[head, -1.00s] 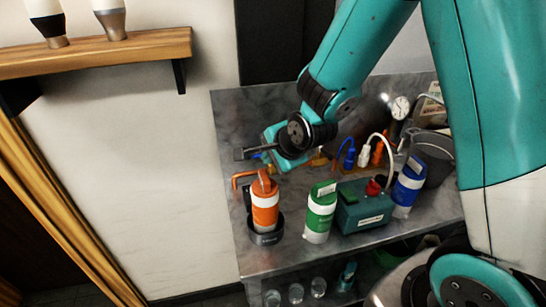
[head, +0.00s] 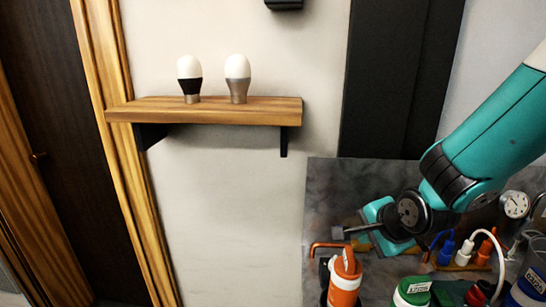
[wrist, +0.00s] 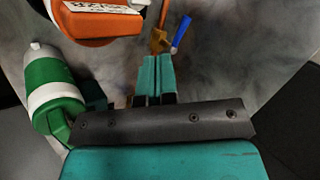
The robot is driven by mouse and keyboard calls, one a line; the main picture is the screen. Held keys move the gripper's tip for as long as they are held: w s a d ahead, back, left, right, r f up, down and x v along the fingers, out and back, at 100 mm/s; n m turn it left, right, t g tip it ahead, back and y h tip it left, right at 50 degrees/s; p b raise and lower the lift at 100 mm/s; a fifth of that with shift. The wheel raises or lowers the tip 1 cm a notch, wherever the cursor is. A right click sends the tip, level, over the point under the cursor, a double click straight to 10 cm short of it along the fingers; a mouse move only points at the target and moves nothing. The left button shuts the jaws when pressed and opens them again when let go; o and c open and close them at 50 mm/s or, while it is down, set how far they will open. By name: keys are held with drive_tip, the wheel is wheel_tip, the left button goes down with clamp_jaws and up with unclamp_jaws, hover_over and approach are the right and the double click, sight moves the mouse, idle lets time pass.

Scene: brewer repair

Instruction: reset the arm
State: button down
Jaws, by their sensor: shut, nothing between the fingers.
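My gripper (head: 348,232) is at the right in the head view, in front of the grey back panel and above the orange canister (head: 345,276). It points left and looks empty. In the wrist view my gripper's fingers (wrist: 155,78) are together with nothing between them. The orange canister also shows at the top of the wrist view (wrist: 98,22), and the green and white canister (wrist: 50,88) lies at the left there. My arm reaches in from the right edge of the head view.
A wooden wall shelf (head: 205,111) holds two white-topped bulb-shaped items (head: 190,78). The workbench back panel (head: 335,195) carries a gauge (head: 514,204) and blue, white and orange plugs (head: 466,248). A green-topped canister (head: 412,290) and a blue canister (head: 530,285) stand below. A copper pipe (head: 325,246) is near my gripper.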

drive_tip(key=s+d+r+n+g, duration=0.1)
drive_tip(key=s+d+n, duration=0.1)
drive_tip(key=s+n, duration=0.1)
drive_tip(key=s+d+n+g+h, duration=0.1)
drive_tip(key=s+d+n+g, duration=0.1)
drive_tip(key=n, duration=0.4)
drive_tip(key=s+d+r+n+g, duration=0.1)
drive_tip(key=s+d+n, duration=0.1)
drive_tip(key=s+n, duration=0.2)
drive_tip(key=shift+s+r+g, duration=0.3)
drive_tip(key=shift+s, duration=0.3)
drive_tip(key=s+a+r+n+g+y, duration=0.1)
drive_tip(key=s+a+r+n+y, duration=0.1)
drive_tip(key=s+a+r+n, duration=0.2)
drive_tip(key=s+a+r+n+g+y, duration=0.1)
drive_tip(key=s+a+r+n+g, duration=0.1)
drive_tip(key=s+a+r+n, duration=0.2)
drive_tip(key=s+a, duration=0.3)
drive_tip(key=a, duration=0.3)
drive_tip(key=shift+s+a+y, duration=0.15)
drive_tip(key=shift+s+y, duration=0.1)
drive_tip(key=shift+y, duration=0.15)
